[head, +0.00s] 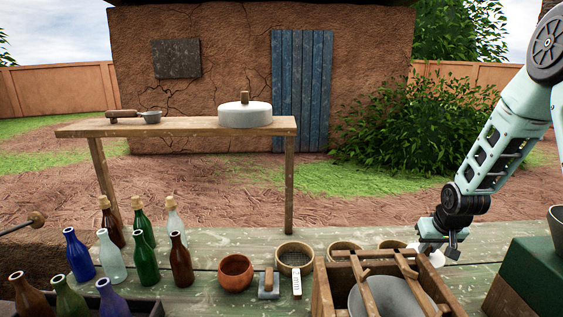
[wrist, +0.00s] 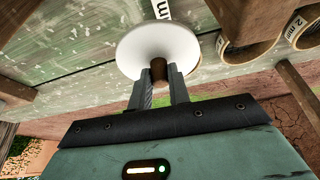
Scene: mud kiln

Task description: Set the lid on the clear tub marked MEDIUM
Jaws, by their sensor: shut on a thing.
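My gripper (head: 438,246) is over the right part of the green table. In the wrist view my gripper (wrist: 158,75) is shut on the brown knob of a round white lid (wrist: 158,45). In the head view only part of the white lid (head: 437,258) shows beside the fingers. I cannot make out a clear tub marked MEDIUM in either view. The wooden crate and my arm hide part of the table.
A wooden crate (head: 321,290) with a grey bowl (head: 372,300) stands in front, left of my gripper. Round sieves (head: 295,258), a brown clay bowl (head: 236,272) and several bottles (head: 147,262) stand further left. A dark green box (head: 535,275) is at the right.

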